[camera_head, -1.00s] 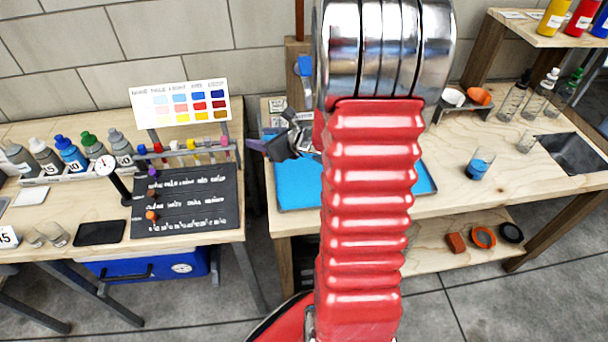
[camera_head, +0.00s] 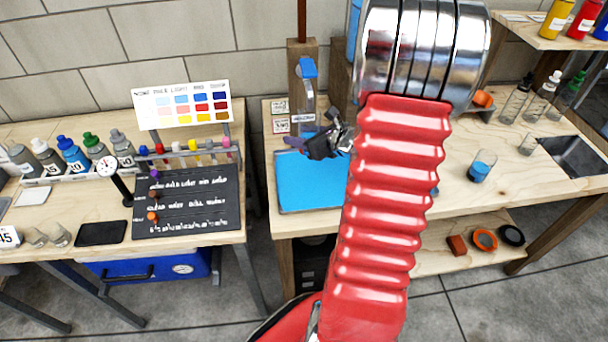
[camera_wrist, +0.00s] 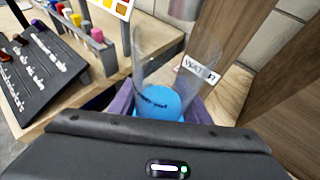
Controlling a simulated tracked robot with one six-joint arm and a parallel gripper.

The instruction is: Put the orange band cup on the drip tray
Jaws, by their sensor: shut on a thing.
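My gripper (camera_head: 326,143) is over the back of the blue tray-like surface (camera_head: 308,190), below and in front of the blue-handled tap (camera_head: 308,70). In the wrist view, its purple fingers (camera_wrist: 160,106) are shut on a clear cup (camera_wrist: 168,62). Blue shows at the cup's bottom; I cannot tell whether it is inside the cup or seen through it. No orange band shows on the cup. The cup's base is hidden behind my wrist housing. I cannot tell for certain which part is the drip tray.
A "WATER" label (camera_wrist: 200,68) is beside the cup in the wrist view. A wooden post (camera_head: 295,80) stands behind my gripper. A cup with blue liquid (camera_head: 481,166) and several clear glasses stand on the right. A colour chart (camera_head: 182,104) and black board (camera_head: 186,203) are left.

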